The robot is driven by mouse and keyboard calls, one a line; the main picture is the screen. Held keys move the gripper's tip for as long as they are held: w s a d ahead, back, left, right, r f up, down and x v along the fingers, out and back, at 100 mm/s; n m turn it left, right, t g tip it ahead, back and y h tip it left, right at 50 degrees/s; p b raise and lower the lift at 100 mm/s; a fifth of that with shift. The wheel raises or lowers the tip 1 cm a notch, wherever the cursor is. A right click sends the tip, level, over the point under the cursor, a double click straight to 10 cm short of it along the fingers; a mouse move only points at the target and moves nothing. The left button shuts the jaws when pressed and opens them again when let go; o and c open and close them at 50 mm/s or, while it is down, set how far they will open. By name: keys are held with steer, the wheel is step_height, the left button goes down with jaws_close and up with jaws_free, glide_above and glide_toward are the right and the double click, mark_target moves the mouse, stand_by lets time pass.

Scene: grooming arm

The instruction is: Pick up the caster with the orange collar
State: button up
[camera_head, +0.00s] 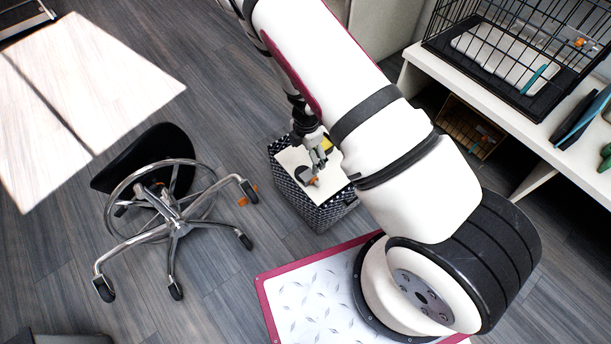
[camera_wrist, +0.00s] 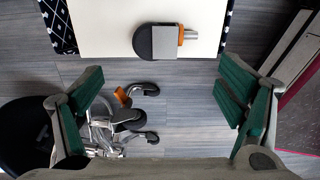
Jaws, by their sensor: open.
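The caster with the orange collar (camera_wrist: 160,42) lies on a cream flat top (camera_wrist: 101,28) near its edge in the wrist view. It has a dark rounded wheel, a grey housing, and an orange band with a metal stem to the right.
The box (camera_head: 322,216) has a dark patterned side. A white shelf (camera_head: 495,112) holding a black wire cage (camera_head: 520,45) is at right.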

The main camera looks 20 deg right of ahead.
mark_target(305, 172)
steer(key=f+b, duration=0.2)
steer(key=f, duration=0.3)
steer(key=f+b, duration=0.3)
steer(key=f, duration=0.2)
steer(key=shift+w+a+f, duration=0.1)
steer(key=shift+w+f, duration=0.05)
steer(key=shift+w, duration=0.05)
steer(key=c, duration=1.2)
steer(key=shift+s, duration=0.1)
steer(key=shift+c, duration=0.2)
